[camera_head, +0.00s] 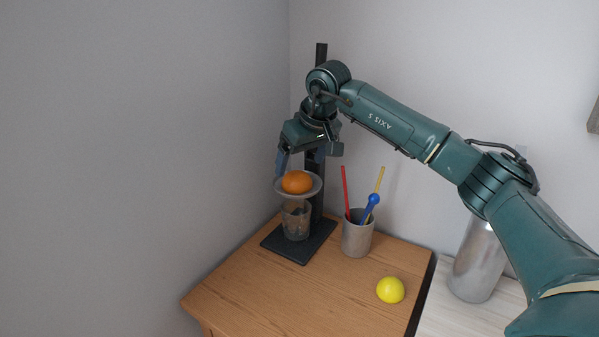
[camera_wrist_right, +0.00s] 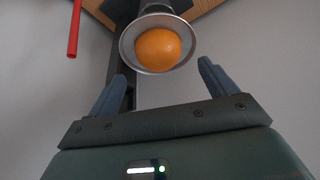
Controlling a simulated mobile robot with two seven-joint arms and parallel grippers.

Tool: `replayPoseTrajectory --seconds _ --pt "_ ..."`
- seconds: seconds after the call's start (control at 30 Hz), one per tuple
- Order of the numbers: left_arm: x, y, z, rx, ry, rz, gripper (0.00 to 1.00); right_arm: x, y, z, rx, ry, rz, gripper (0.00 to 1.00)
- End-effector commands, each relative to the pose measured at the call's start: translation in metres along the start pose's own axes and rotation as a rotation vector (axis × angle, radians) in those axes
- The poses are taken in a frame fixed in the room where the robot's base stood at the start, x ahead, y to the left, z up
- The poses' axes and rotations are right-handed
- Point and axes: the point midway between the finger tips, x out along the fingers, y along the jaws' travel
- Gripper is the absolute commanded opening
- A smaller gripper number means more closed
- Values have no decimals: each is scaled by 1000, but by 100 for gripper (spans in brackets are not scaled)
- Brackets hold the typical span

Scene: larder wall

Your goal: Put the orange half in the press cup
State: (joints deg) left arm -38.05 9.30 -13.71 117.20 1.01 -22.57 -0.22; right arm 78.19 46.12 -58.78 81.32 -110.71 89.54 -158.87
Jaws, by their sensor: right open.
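The orange half (camera_head: 297,182) rests in the press cup (camera_head: 312,191), a shallow grey cup on the dark press stand (camera_head: 318,215). In the right wrist view the orange half (camera_wrist_right: 158,49) sits inside the rim of the press cup (camera_wrist_right: 127,50). My right gripper (camera_head: 297,163) is just above the orange half; in the wrist view its two blue fingers (camera_wrist_right: 160,88) are spread apart with nothing between them, clear of the orange. My left gripper is not in view.
A clear glass (camera_head: 296,222) stands under the cup. A grey holder (camera_head: 357,238) with coloured sticks and a yellow lemon (camera_head: 390,290) are to the right on the wooden top (camera_head: 280,300). A metal cylinder (camera_head: 474,270) stands farther right. The front of the wooden top is clear.

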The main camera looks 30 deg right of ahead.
Motion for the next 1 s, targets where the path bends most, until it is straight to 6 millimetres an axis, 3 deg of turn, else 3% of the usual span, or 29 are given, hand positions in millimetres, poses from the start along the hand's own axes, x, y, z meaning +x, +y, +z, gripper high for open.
replayPoseTrajectory --seconds 0.2,0.4,0.6,1.0 --pt "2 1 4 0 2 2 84 -49 0 0 0 3 1 85" --pt "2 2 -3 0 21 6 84 -80 0 0 1 -2 1 85" --pt "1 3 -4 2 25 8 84 -91 0 1 1 -5 1 85" --pt "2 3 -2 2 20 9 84 -91 0 1 1 -5 1 85"
